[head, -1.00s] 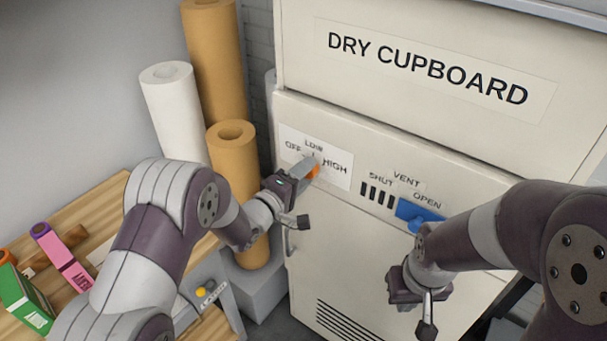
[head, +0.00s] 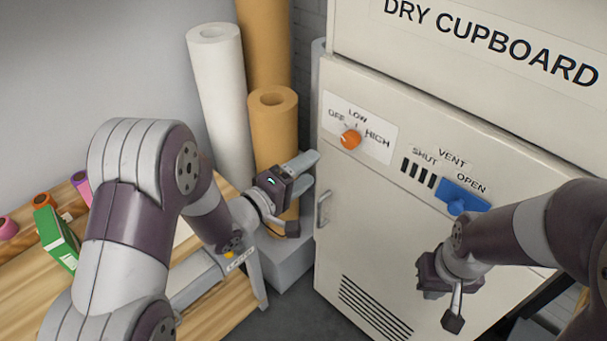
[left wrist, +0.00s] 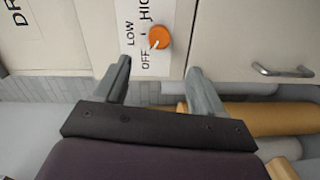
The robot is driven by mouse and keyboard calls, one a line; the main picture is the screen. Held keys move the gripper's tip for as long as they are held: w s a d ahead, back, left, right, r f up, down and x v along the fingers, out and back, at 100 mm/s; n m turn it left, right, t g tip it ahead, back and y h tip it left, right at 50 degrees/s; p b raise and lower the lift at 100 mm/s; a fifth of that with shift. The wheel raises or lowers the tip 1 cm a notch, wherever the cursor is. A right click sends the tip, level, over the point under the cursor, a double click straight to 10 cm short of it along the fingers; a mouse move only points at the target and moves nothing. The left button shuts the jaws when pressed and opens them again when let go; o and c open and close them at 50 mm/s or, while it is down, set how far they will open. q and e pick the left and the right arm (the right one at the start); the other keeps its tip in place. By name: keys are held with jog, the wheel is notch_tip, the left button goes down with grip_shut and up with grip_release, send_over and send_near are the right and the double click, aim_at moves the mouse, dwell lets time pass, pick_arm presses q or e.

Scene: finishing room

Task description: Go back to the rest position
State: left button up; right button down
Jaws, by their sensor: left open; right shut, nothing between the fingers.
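My left gripper (head: 303,174) is open and empty, in front of the rolls and left of the cupboard door, apart from the orange knob (head: 350,139). In the left wrist view its two fingers (left wrist: 160,82) stand apart, with the knob (left wrist: 159,37) beyond them. The knob sits on a plate marked OFF, LOW and HIGH; its pointer direction is hard to tell in the head view. My right gripper (head: 450,300) is in front of the cupboard's lower door, below the blue vent slider (head: 462,198). Its fingertips are hard to see. The slider stands under OPEN, with the dark slots uncovered.
The dry cupboard (head: 430,250) fills the right side. A white roll (head: 218,100) and tan rolls (head: 274,135) stand left of it. A wooden bench (head: 215,315) at the left holds a green box (head: 57,238). A door handle (head: 324,208) sticks out near my left gripper.

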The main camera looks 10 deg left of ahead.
pick_arm(q)
jog(key=shift+s+a, duration=0.1)
jog(key=shift+s, duration=0.05)
dwell(0.3)
jog(key=s+a+f+m+g+y, duration=0.55)
jog(key=a+f+y, duration=0.35)
jog(key=f, duration=0.3)
jog(key=s+r+m+g, duration=0.2)
jog(key=s+g, duration=0.1)
jog(key=s, duration=0.3)
jog(key=s+a+r+m+g+y, duration=0.1)
jog(key=s+r+g, duration=0.2)
jog(key=s, duration=0.3)
jog(key=shift+s+a+m+g+y, duration=0.3)
jog(key=shift+s+m+g, duration=0.1)
jog(key=shift+g, duration=0.25)
